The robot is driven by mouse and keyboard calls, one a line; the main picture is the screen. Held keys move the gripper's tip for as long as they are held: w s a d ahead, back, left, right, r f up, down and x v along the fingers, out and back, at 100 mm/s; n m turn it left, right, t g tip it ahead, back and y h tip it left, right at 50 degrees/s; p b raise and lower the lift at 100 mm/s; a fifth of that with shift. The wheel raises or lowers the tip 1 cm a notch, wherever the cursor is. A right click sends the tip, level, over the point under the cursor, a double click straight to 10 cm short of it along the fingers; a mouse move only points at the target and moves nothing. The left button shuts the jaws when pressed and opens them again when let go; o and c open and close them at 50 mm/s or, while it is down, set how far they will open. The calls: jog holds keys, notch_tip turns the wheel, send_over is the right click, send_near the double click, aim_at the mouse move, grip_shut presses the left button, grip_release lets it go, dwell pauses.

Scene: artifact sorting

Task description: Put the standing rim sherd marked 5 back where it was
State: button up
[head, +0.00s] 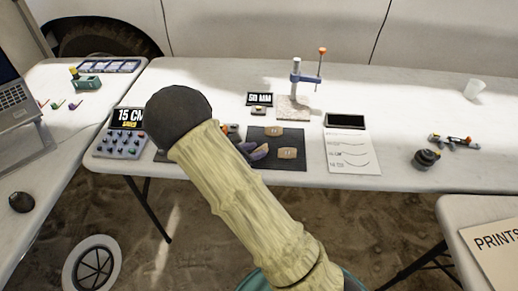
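Several small sherds lie on a dark mat (262,164) on the far table. Two are tan with small marks, one at the back (276,131) and one at the front (287,152). Purplish pieces (259,152) lie to the left of the front one. The marks are too small to read, so I cannot tell which sherd is 5 or whether one stands on its rim. My arm, in a beige sleeve with a dark round end, crosses the middle and hides the mat's left side. My gripper does not show.
A stand with a blue clamp (296,77) rises behind the mat beside a small display (260,99). A white sheet with drawn curves (350,150) lies right of the mat. A grey box with knobs (119,145) is at left.

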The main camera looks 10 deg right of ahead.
jog(key=v, duration=0.9)
jog(key=shift+s+a+r+p, duration=0.1)
jog(key=shift+a+r+p, duration=0.1)
jog(key=shift+p, duration=0.2)
jog(key=shift+d, duration=0.1)
jog(key=s+d+r+m+g+y, duration=0.1)
jog(key=s+d+r+m+y, duration=0.1)
jog(key=s+d+m+y, duration=0.3)
jog(key=s+d+r+m+g+y, duration=0.2)
jog(key=s+d+m+y, duration=0.3)
jog(key=s+m, duration=0.6)
jog(key=r+m+y, duration=0.1)
jog(key=m+y, duration=0.1)
jog(key=m, duration=0.5)
jog(key=shift+g, duration=0.3)
jog(key=shift+r, duration=0.1)
